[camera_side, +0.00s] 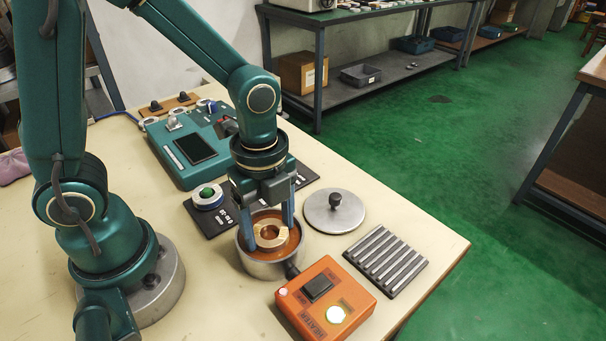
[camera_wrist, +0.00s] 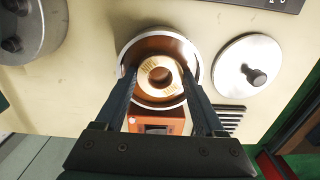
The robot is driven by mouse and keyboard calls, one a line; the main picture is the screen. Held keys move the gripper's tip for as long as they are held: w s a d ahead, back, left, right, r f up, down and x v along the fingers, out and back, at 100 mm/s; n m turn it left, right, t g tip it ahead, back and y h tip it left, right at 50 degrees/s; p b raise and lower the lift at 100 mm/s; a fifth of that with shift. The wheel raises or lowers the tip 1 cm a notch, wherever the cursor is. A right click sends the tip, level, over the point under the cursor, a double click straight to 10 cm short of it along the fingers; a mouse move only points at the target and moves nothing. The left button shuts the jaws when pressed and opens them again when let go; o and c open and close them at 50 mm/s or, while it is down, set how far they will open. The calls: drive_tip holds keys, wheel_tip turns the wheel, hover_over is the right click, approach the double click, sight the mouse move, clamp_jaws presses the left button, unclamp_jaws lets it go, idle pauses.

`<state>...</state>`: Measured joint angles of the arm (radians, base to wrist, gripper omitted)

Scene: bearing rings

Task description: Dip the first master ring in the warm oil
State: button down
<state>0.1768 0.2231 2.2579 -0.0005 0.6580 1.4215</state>
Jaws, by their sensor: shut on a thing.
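The metal ring (camera_side: 272,243) lies flat inside the rim of the round steel pot (camera_side: 268,270) and also shows in the wrist view (camera_wrist: 160,91). Brown-orange oil (camera_side: 290,244) surrounds it in the pot. My gripper (camera_side: 268,230) points straight down, with its two blue fingers reaching into the pot on opposite sides of the ring. It is shut on the ring. How deep the ring sits in the oil is hard to tell. In the wrist view, the fingers (camera_wrist: 160,82) come up from below to both sides of the ring.
An orange heater box (camera_side: 325,296) with a lit button stands in front of the pot. A round lid (camera_side: 334,211) with a black knob lies right of it, near a ribbed black rack (camera_side: 386,260). Behind are a teal device (camera_side: 186,149) and a ring with a green centre (camera_side: 207,196).

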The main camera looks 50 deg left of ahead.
drive_tip(key=shift+r, duration=1.8)
drive_tip(key=shift+r, duration=0.1)
idle(0.8)
drive_tip(key=shift+r, duration=0.9)
